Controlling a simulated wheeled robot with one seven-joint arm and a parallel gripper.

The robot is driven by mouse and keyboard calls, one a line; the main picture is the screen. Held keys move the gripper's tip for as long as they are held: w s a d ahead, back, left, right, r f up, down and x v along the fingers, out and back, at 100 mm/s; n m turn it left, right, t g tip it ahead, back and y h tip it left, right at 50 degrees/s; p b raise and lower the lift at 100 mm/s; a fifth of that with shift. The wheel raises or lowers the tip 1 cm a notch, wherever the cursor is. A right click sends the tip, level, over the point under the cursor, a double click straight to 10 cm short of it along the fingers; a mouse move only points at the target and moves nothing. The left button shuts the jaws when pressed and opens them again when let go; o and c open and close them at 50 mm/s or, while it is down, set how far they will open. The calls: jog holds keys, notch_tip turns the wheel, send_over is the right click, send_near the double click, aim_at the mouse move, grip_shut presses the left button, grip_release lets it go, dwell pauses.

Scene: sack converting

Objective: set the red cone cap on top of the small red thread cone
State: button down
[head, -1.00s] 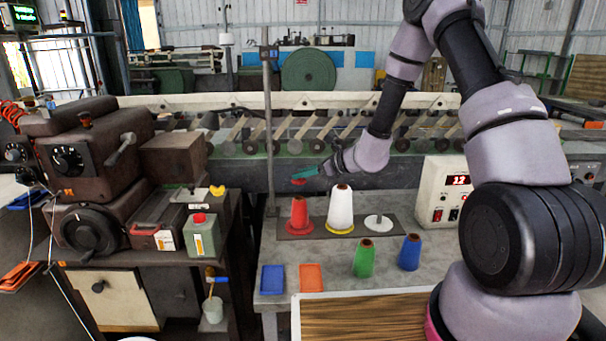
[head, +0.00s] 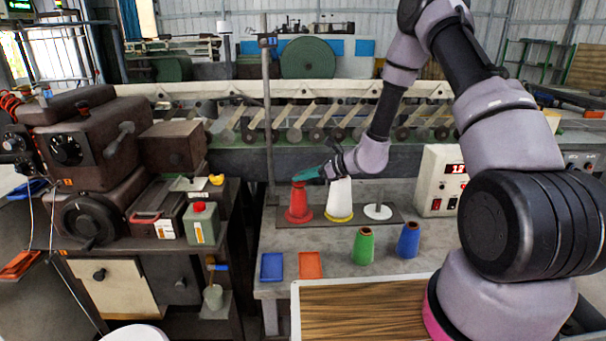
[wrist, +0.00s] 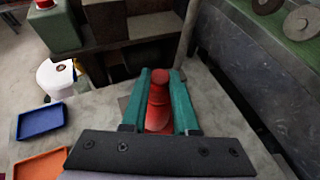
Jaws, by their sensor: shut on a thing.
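The small red thread cone (head: 298,207) stands upright at the left end of the dark stand on the grey table. My gripper (head: 303,175) is directly over its top, with teal fingers reaching in from the right. In the wrist view the fingers (wrist: 160,74) are shut on the red cone cap (wrist: 160,77). The body of the red cone (wrist: 157,115) shows beneath it, between the fingers. The cap is in line with the cone's top, at or very near it. I cannot tell whether they touch, as the fingers hide the join.
A white cone (head: 340,200) stands close to the right of the red one, near my fingers. A white disc with a peg (head: 378,211) is farther right. Green (head: 363,247) and blue (head: 409,240) cones stand in front. An upright metal pole (head: 268,120) rises just left.

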jog(key=shift+f, duration=0.6)
dwell(0.7)
jog(key=c, duration=0.6)
grip_release()
jog(key=v, duration=1.1)
